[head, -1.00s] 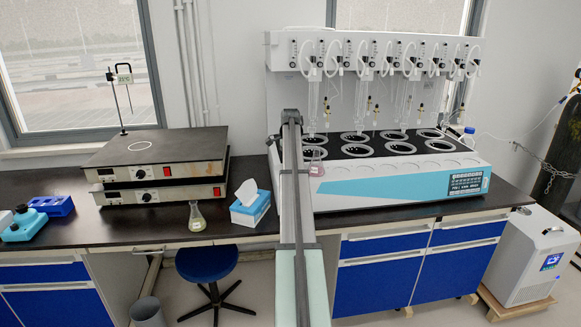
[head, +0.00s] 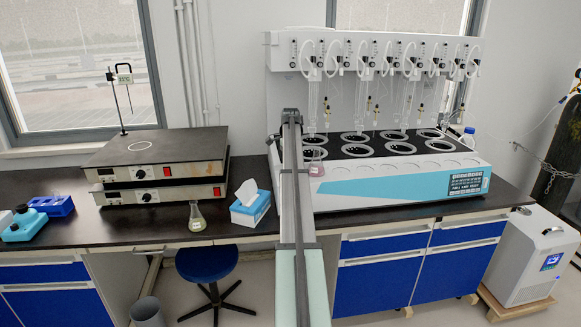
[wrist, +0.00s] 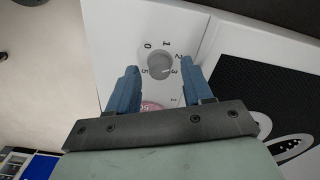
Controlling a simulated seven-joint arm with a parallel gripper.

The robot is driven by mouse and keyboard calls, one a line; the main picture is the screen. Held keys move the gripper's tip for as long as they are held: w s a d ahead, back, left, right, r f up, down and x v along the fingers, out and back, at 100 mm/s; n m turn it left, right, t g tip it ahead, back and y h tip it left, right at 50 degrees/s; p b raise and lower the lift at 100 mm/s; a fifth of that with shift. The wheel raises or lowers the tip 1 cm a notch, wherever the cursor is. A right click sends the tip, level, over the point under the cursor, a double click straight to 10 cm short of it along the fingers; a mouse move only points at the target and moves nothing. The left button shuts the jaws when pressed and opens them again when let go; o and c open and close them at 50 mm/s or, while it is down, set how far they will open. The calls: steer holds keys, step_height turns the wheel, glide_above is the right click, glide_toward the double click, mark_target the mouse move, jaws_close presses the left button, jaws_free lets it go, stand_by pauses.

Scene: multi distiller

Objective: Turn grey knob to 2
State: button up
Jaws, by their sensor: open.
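In the wrist view the round grey knob (wrist: 159,65) sits on a white panel (wrist: 120,30) of the distiller. The numbers 0, 1, 2, 3 and 5 show around it. A faint light mark on the knob appears to point toward the 3, but it is too small to be sure. My gripper (wrist: 161,72) is open, with one blue finger on each side of the knob. A gap shows at both sides; depth is unclear. In the head view the white and light-blue distiller (head: 400,185) stands on the bench, and my arm hides the knob.
A pink flask (head: 317,158) stands close to the right of my arm. A tissue box (head: 250,209), a flask of yellowish liquid (head: 196,218) and stacked hot plates (head: 155,160) are to the left. A dark perforated surface (wrist: 260,80) lies right of the panel.

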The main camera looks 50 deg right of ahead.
step_height(320, 180, up, 14)
steer(key=shift+f, duration=0.2)
stand_by(0.4)
stand_by(0.4)
